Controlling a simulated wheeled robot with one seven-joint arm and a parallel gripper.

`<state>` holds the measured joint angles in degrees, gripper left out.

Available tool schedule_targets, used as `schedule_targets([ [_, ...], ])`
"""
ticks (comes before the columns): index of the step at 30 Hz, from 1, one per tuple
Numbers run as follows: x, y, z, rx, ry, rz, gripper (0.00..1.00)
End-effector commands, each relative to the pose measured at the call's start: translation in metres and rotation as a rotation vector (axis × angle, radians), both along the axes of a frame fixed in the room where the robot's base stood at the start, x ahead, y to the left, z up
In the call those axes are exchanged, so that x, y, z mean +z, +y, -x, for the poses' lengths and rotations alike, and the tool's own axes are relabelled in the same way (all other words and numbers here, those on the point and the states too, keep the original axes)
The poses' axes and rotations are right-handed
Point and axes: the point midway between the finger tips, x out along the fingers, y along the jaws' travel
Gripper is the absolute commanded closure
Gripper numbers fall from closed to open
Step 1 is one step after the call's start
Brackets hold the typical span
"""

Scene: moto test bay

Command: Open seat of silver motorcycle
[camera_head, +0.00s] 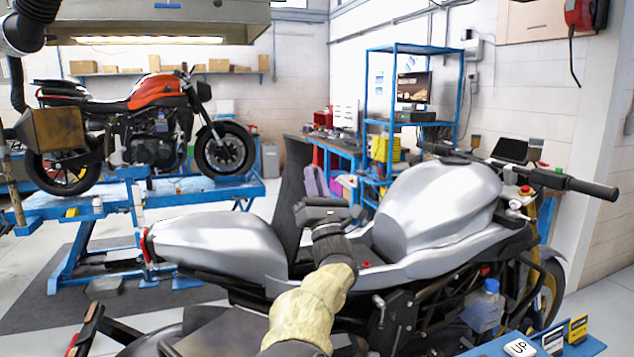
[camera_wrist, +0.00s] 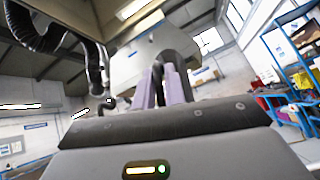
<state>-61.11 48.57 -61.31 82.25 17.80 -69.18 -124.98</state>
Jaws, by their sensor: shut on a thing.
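The silver motorcycle (camera_head: 435,208) fills the front of the head view, its tail at left and handlebar at right. Its dark seat (camera_head: 292,190) stands steeply raised between the tail and the tank. My gripper (camera_head: 315,172) is at the seat's right side, its purple fingers pointing up. It is shut on the seat. In the wrist view, the fingers of my gripper (camera_wrist: 167,85) close around a dark edge of the seat (camera_wrist: 178,45). My arm and the gripper body hide part of the bike's middle and the seat's lower end.
An orange motorcycle (camera_head: 155,95) stands on a blue lift (camera_head: 190,190) at the back left. A blue shelf (camera_head: 412,48) and a workbench (camera_head: 335,147) are behind the silver bike. A blue tray (camera_head: 590,345) with small signs is at the bottom right.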

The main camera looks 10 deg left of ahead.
Motion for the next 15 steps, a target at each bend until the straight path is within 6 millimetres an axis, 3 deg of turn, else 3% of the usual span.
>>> schedule_targets([
  [2,0.0033,-0.0006,0.0006,0.002,-0.004,-0.002,1.00],
  [3,0.0033,-0.0015,0.0002,0.001,-0.004,-0.003,0.80],
  [5,0.0030,-0.0025,-0.0003,0.000,-0.003,-0.002,0.69],
  [15,-0.0008,0.0016,0.0023,0.006,0.000,-0.002,0.69],
])
